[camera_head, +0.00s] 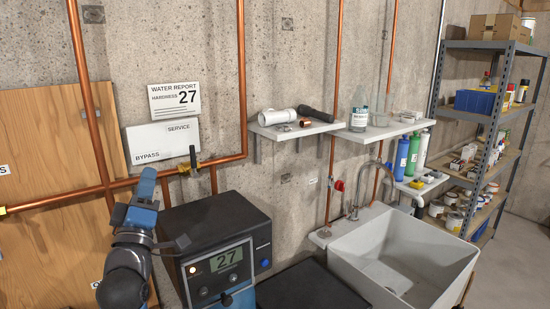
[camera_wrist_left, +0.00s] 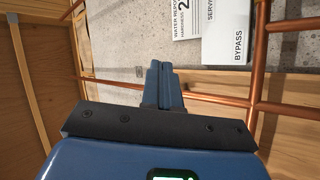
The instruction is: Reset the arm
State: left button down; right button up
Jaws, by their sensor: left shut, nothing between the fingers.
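My left arm comes in at the lower left in the head view. Its blue gripper (camera_head: 147,178) points up in front of the copper pipe and the wooden panel. The fingers are together with nothing between them. In the left wrist view the closed blue fingers (camera_wrist_left: 162,72) show in the middle, with the wall and pipes beyond them. They hold no object. I cannot tell whether the fingertips touch the pipe. My right gripper is not in view.
A dark softener unit (camera_head: 217,234) showing 27 stands right of my left arm. A valve lever (camera_head: 193,157) stands upright on the copper pipe (camera_head: 222,160) below the SERVICE/BYPASS sign (camera_head: 161,140). A sink (camera_head: 400,255), wall shelf (camera_head: 297,128) and metal rack (camera_head: 490,140) are further right.

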pick_arm(q)
jog(key=s+d+f+m+g, duration=0.1)
jog(key=s+f+m, duration=0.3)
jog(key=s+f, duration=0.6)
jog(key=s+d+f+m+g+h, duration=0.1)
jog(key=s+f+m+g, duration=0.2)
jog(key=s+f, duration=0.7)
jog(key=s+d+f+m+g+b, duration=0.1)
jog(key=s+f+m, duration=0.4)
jog(key=f, duration=1.7)
jog(key=s+d+g, duration=0.1)
jog(key=s+g, duration=0.1)
jog(key=s, duration=0.3)
jog(key=shift+s+h, duration=0.35)
jog(key=shift+h, duration=0.05)
